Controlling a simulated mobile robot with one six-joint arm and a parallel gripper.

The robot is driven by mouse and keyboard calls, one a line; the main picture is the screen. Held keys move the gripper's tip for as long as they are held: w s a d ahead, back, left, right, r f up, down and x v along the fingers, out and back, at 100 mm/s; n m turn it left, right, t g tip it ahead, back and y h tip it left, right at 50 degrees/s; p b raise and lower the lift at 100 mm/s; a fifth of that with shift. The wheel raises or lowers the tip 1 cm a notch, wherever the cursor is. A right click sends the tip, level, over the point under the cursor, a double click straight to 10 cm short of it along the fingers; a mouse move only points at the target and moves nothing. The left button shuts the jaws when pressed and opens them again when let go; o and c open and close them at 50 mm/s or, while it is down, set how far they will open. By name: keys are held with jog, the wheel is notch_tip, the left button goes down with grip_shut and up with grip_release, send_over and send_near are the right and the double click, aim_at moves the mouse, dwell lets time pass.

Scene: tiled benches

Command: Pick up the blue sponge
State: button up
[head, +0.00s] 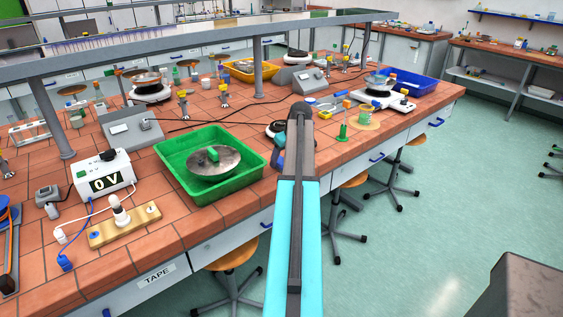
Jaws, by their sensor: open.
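I cannot make out a blue sponge for certain. A small blue patch (382,72) shows by the pan on the white hotplate at the back right; it is too small to tell what it is. A green block (212,154), sponge-like, lies on a round metal dish (228,166) in the green tray (188,190). My cyan and dark arm rises from the bottom middle and bends over at the bench edge, right of the green tray. My gripper's fingers do not show; the arm seems to hide them.
A blue tray (413,91) and yellow tray (242,76) stand farther back. A grey shelf (170,58) on posts runs overhead. Stools (232,258) stand along the front; open floor (440,220) lies right.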

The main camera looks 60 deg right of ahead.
jog(key=shift+w+f, duration=0.15)
jog(key=shift+f, duration=0.3)
jog(key=c, duration=1.1)
